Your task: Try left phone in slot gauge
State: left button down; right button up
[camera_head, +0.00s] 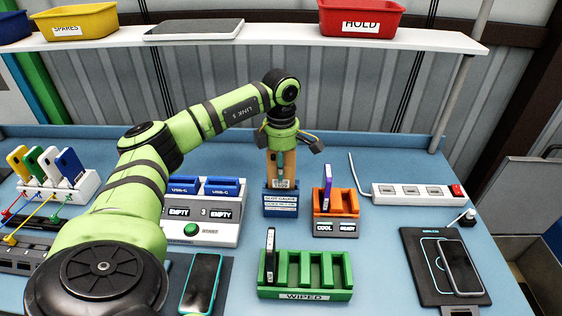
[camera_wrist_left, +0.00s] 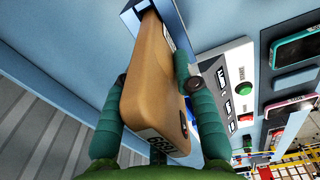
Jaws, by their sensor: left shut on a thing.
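A tan phone (camera_head: 274,166) stands upright in the head view, held by my left gripper (camera_head: 285,150), which comes down from above. The blue slot gauge (camera_head: 281,202), with a white label, is directly below it. The phone's lower end meets the top of the gauge; how deep it sits is hidden. In the left wrist view, the teal fingers of my left gripper (camera_wrist_left: 153,82) are shut on the two sides of the tan phone (camera_wrist_left: 150,70), whose far end reaches the gauge (camera_wrist_left: 136,12). My right gripper is not in view.
An orange rack (camera_head: 336,215) with a purple phone stands close right of the gauge. A green "WIPED" rack (camera_head: 305,294) with one dark phone is in front. A grey tester (camera_head: 203,232) is at left, a charging pad (camera_head: 420,265) at right. A shelf (camera_head: 270,40) runs behind.

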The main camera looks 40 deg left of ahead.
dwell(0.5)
pick_arm(q)
jog(key=shift+r+p, duration=2.3)
jog(key=shift+r, duration=0.7)
